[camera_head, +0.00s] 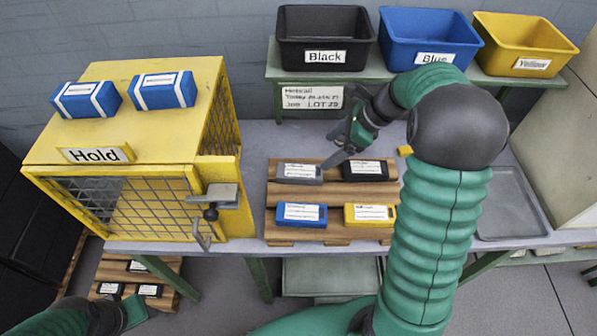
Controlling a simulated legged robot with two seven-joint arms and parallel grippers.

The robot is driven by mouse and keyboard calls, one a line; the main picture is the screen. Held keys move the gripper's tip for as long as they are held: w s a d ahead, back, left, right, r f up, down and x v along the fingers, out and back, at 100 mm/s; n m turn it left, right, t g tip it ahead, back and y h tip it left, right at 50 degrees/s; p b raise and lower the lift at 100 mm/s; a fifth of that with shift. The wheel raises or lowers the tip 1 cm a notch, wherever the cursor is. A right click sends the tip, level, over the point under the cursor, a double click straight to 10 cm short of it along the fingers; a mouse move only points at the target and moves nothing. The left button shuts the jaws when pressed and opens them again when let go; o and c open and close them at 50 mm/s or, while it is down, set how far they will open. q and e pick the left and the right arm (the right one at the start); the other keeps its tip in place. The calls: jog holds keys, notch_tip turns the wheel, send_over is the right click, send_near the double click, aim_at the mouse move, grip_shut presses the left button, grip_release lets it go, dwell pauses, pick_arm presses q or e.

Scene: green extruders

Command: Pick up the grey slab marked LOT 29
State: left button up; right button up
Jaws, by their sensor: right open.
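A grey slab (299,173) with a white label lies at the back left of a slatted wooden pallet (333,190) on the table. Its label is too small to read. My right gripper (336,158) is open, above and just right of the grey slab's back edge, between it and the black slab (365,170). Nothing shows between its fingers; whether it touches the slab I cannot tell. My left gripper (133,311) is low at the bottom left, away from the table; its finger state is unclear.
A blue slab (302,215) and a yellow slab (370,215) lie at the pallet's front. A yellow Hold cage (140,150) stands left. Black (325,38), blue (430,38) and yellow (525,45) bins stand behind. A LOT sign (312,97) hangs below them. A grey tray (510,205) lies right.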

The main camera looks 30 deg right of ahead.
aim_at(302, 170)
jog(key=x, duration=0.4)
jog(key=shift+s+a, duration=0.2)
jog(key=shift+a, duration=0.2)
jog(key=a+f, duration=0.1)
jog(key=w+a+f+b, duration=0.1)
jog(key=a, duration=0.1)
jog(key=shift+a, duration=0.3)
jog(key=x, duration=0.3)
jog(key=shift+w+d, duration=0.1)
jog(key=shift+w+d+f, duration=0.15)
jog(key=shift+d+f, duration=0.05)
jog(key=shift+f, duration=0.15)
jog(key=shift+d+f, duration=0.1)
jog(key=shift+d, duration=0.3)
jog(key=shift+a, duration=0.15)
jog(key=c, duration=0.4)
jog(key=shift+a, duration=0.35)
jog(key=c, duration=0.5)
jog(key=shift+c, duration=1.1)
jog(key=shift+d, duration=0.1)
jog(key=c, duration=0.5)
pick_arm(q)
jog(key=shift+s+a+f, duration=0.3)
jog(key=shift+s+f, duration=0.05)
jog(key=shift+f, duration=0.35)
pick_arm(e)
jog(key=shift+d, duration=0.2)
jog(key=shift+c, duration=0.7)
jog(key=shift+r, duration=0.25)
